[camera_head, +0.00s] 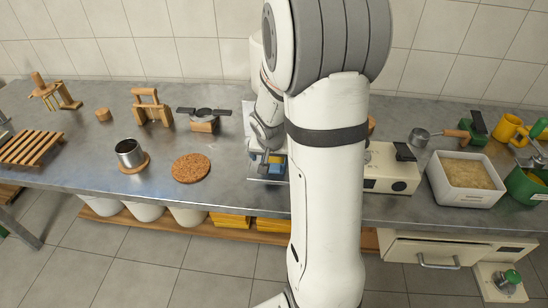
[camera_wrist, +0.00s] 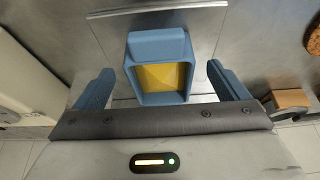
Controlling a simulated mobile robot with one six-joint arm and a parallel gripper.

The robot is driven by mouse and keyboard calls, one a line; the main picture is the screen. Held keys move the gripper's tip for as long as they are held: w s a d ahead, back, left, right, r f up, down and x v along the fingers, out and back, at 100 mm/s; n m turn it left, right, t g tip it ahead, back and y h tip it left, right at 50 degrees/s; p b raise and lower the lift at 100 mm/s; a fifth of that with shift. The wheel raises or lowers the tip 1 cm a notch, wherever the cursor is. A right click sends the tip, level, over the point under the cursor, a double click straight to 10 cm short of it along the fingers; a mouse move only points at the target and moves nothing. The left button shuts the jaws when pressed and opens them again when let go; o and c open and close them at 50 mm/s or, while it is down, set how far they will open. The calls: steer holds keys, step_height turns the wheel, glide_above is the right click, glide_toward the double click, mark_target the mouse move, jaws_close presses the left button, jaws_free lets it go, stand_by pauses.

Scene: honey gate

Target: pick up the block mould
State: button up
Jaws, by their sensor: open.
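The block mould (camera_wrist: 158,45) is a blue, open-topped rectangular box with a yellow inside, seen from above in the wrist view. It sits on a flat grey metal plate (camera_wrist: 110,28). My gripper (camera_wrist: 161,74) is open, with one blue finger on each side of the mould and a visible gap on both sides. Neither finger appears to touch it. The gripper bar covers the area just below the mould's near edge. In the head view my gripper (camera_head: 266,156) is low over the bench, and my arm hides most of the mould.
On the steel bench (camera_head: 235,172), a cork mat (camera_head: 191,168) and a small scale (camera_head: 203,120) stand left of the gripper. A cream box (camera_head: 388,172) stands to the right, with a white tub (camera_head: 465,180) beyond it. The bench front edge is close.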

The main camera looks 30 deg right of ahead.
mark_target(273, 161)
steer(key=x, duration=0.3)
steer(key=shift+c, duration=0.4)
steer(key=c, duration=1.2)
steer(key=shift+a+r, duration=0.1)
steer(key=shift+c, duration=0.2)
